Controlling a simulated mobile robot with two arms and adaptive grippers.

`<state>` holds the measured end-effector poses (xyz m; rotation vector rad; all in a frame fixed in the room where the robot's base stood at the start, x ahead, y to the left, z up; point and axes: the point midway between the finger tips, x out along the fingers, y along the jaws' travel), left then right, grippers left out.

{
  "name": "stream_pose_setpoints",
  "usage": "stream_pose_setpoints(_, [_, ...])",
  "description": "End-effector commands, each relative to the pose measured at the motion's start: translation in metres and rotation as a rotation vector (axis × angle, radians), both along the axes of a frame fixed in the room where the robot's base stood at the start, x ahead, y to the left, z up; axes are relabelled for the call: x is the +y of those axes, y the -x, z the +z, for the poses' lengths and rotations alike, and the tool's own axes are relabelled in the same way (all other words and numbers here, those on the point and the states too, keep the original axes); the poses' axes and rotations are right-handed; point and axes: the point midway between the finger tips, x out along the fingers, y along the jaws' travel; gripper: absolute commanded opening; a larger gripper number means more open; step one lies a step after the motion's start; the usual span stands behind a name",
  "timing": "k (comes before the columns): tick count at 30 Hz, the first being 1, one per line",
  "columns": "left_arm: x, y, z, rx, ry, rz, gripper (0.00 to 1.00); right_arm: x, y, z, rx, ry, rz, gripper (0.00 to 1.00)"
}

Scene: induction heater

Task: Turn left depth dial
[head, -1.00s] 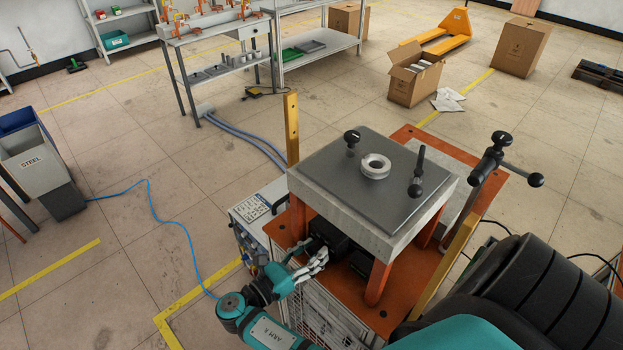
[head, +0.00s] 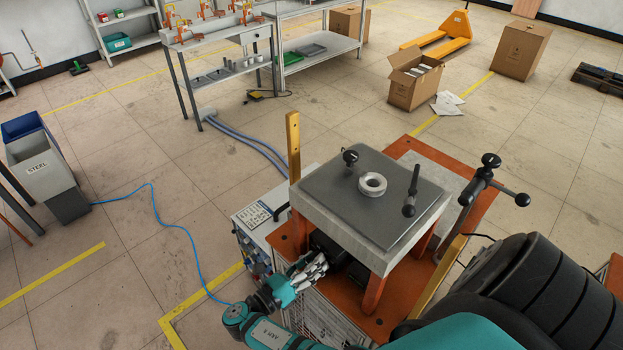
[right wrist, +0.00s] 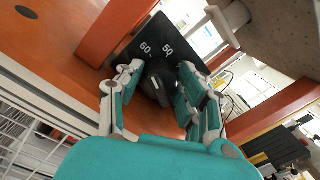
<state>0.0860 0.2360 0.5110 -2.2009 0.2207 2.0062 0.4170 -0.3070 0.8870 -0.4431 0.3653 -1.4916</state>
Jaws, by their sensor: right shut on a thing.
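My right gripper (head: 318,262) is at the near left side of the heater stand, under its raised top. In the right wrist view its two fingers (right wrist: 160,78) are shut on the left depth dial (right wrist: 158,84), a round black knob with a pale mark. The dial sits on a black plate (right wrist: 140,45) with the white numbers 60 and 50 beside it. In the head view the fingers hide the dial, and only part of its black housing (head: 325,245) shows. My left gripper is not in view.
The stand's grey slab top (head: 365,222) carries a metal ring (head: 372,184) and black-knobbed fittings. An orange leg (head: 374,293) stands right of my gripper. A control panel (head: 262,215) is at the left.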

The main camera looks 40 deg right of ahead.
Motion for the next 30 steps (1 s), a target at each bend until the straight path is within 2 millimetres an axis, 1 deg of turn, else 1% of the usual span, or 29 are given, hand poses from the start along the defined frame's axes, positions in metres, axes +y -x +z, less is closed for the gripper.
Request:
stream_pose_setpoints(5, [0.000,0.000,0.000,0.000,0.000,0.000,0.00,-0.001,0.001,-0.001,0.004,0.000,-0.002,0.05])
stream_pose_setpoints(6, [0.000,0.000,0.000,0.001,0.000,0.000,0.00,-0.001,0.001,-0.001,0.004,0.000,-0.002,0.42])
stream_pose_setpoints(7, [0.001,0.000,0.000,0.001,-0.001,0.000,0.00,-0.001,0.001,-0.001,0.004,0.000,-0.002,0.46])
stream_pose_setpoints(15, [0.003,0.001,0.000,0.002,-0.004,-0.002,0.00,0.000,0.000,0.000,0.001,-0.001,-0.001,0.47])
stream_pose_setpoints(19, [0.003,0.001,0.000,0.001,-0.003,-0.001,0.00,0.000,0.000,0.007,-0.001,0.000,0.000,0.47])
stream_pose_setpoints(23, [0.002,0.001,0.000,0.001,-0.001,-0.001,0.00,-0.001,0.001,0.024,-0.004,-0.001,-0.001,0.47])
stream_pose_setpoints(30, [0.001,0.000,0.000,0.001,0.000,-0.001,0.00,-0.001,0.001,0.069,-0.004,-0.001,-0.001,0.47])
